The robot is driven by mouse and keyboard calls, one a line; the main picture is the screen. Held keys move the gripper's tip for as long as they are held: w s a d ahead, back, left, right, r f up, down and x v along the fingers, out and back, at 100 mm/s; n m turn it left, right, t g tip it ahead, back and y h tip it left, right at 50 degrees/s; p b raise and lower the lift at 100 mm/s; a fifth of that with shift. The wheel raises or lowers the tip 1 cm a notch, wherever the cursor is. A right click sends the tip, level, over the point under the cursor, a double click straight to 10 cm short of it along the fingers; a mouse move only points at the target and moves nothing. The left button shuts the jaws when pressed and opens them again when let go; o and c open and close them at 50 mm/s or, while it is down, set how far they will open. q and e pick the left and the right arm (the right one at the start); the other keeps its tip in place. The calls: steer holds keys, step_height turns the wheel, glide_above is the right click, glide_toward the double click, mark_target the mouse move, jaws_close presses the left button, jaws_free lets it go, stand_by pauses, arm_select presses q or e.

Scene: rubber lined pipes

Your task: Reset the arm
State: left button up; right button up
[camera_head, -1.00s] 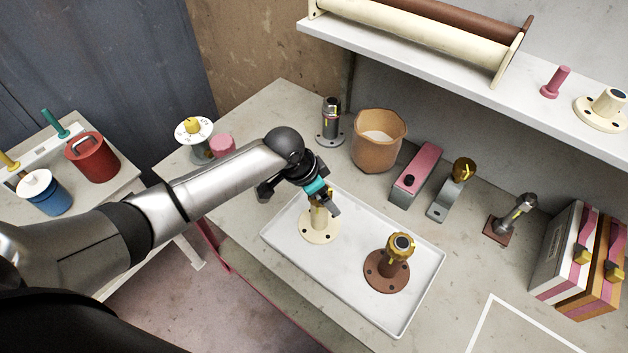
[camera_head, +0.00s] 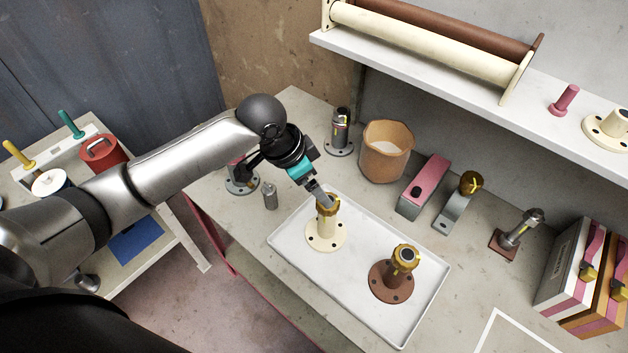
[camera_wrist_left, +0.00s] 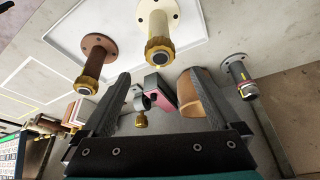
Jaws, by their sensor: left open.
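My left gripper (camera_head: 318,192) is over the white tray (camera_head: 428,303), close to the gold top of the cream flanged pipe (camera_head: 326,232). In the left wrist view its two dark fingers (camera_wrist_left: 160,100) are spread with nothing between them. The cream pipe (camera_wrist_left: 159,22) there lies beyond the fingertips; whether the gripper touches it I cannot tell. A brown flanged pipe (camera_head: 391,281) with a gold collar stands upright on the tray, right of the cream one. My right gripper is in neither view.
An orange bucket (camera_head: 385,152), a dark flanged fitting (camera_head: 339,133), a pink-topped block (camera_head: 425,182) and a bracket with a gold knob (camera_head: 460,200) stand behind the tray. A small grey cylinder (camera_head: 270,196) stands left of it. A shelf (camera_head: 450,85) overhangs the back.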

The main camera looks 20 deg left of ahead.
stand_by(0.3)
arm_select(q)
steer(key=s+d+f+n, duration=0.1)
steer(key=s+d+f, duration=0.2)
steer(key=s+d, duration=0.35)
steer(key=s+a+f+n+y, duration=0.1)
steer(key=s+a+n, duration=0.25)
steer(key=s, duration=0.35)
steer(key=s+a+f+n+y, duration=0.1)
steer(key=s+a+n+y, duration=0.1)
steer(key=s+a, duration=0.4)
step_height(320, 180, down, 29)
steer(key=s+d+b, duration=0.2)
steer(key=b, duration=0.7)
steer(key=s+a+f+g+b, duration=0.1)
steer(key=s+f+b, duration=0.3)
steer(key=s+f, duration=0.3)
steer(key=s+a+f+g+b, duration=0.1)
steer(key=s+f+b, duration=0.4)
steer(key=f, duration=1.1)
steer(key=s+a, duration=0.1)
steer(key=s, duration=0.2)
steer(key=shift+s+f, duration=0.2)
steer(key=shift+f, duration=0.15)
